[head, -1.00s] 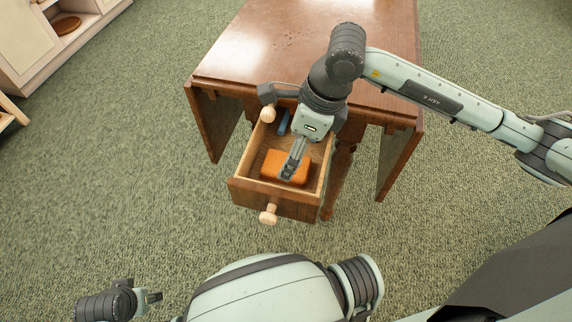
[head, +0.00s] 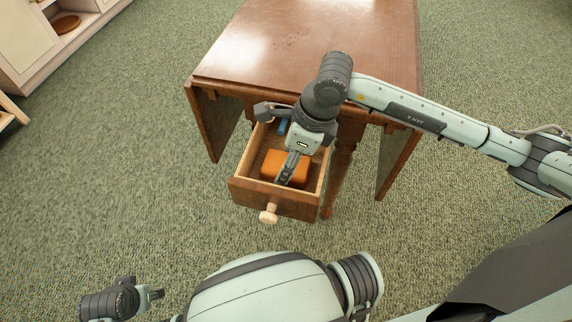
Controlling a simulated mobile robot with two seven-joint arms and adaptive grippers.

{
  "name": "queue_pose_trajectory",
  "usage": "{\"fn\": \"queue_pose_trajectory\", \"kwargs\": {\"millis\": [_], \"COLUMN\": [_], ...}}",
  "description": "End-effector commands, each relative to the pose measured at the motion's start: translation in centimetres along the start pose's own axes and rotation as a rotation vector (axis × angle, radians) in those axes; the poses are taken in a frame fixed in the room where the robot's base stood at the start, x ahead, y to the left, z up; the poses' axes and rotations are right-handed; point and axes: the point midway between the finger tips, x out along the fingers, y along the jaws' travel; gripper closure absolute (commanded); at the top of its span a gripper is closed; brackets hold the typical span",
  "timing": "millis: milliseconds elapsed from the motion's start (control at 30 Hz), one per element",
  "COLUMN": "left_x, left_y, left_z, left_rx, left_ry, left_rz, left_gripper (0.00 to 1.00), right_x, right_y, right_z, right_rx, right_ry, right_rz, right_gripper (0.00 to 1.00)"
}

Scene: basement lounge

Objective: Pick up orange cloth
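The orange cloth (head: 299,171) is a folded block lying in the open wooden drawer (head: 243,189) of the table. My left gripper (head: 154,295) is low at the left of the head view, away from the drawer and the cloth. Its finger opening is too small to make out.
The brown drop-leaf table (head: 250,55) has a bare top. Green carpet is clear to the left, and a white cabinet (head: 30,40) stands top left.

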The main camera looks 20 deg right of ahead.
Motion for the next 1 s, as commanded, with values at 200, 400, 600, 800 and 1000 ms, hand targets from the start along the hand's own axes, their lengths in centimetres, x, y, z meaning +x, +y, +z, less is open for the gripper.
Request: {"fn": "queue_pose_trajectory", "kwargs": {"millis": [200, 400, 600, 800, 1000], "left_x": [0.0, 0.0, 0.1, 0.1, 0.0], "left_y": [0.0, -0.1, -0.1, -0.1, -0.1], "left_z": [0.0, 0.1, 0.1, 0.2, 0.1], "left_rx": [-0.001, -0.001, -0.001, -0.001, -0.001], "left_ry": [-0.001, -0.002, -0.004, -0.005, -0.004], "left_rz": [0.0, -0.001, -0.001, -0.001, -0.001], "left_gripper": [0.51, 0.51, 0.51, 0.51, 0.51], "right_x": [-0.1, -1.0, -4.0, -8.7, -12.9], "right_y": [0.0, -0.1, -0.1, -0.1, -0.1], "right_z": [0.0, 0.3, 1.2, 2.6, 3.7], "right_rx": [0.0, -0.001, -0.002, -0.003, -0.003], "right_ry": [0.0, -0.002, -0.005, -0.006, -0.004], "right_rz": [-0.001, -0.003, -0.004, -0.006, -0.005], "right_gripper": [0.72, 0.72, 0.72, 0.72, 0.72]}}
